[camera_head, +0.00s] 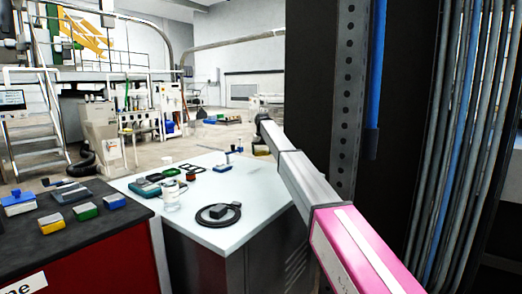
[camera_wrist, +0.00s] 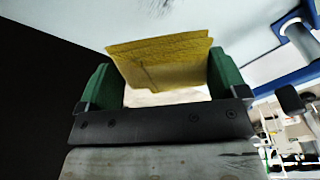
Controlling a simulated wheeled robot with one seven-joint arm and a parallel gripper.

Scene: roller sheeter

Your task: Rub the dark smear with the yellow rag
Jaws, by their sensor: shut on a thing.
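The yellow rag (camera_wrist: 165,62) is in the wrist view, held between the green fingers of my gripper (camera_wrist: 163,68). My gripper is shut on it, and the rag stands out past the fingertips. A pale surface lies behind the rag; I cannot tell whether the rag touches it. In the head view my arm reaches past the right side of the white-topped table (camera_head: 255,190). My gripper and the rag are not clear there. I cannot make out the dark smear in either view.
A dark bench (camera_head: 90,232) with coloured boxes is at left. A dark perforated post (camera_head: 345,110) and cables (camera_head: 450,150) stand at right.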

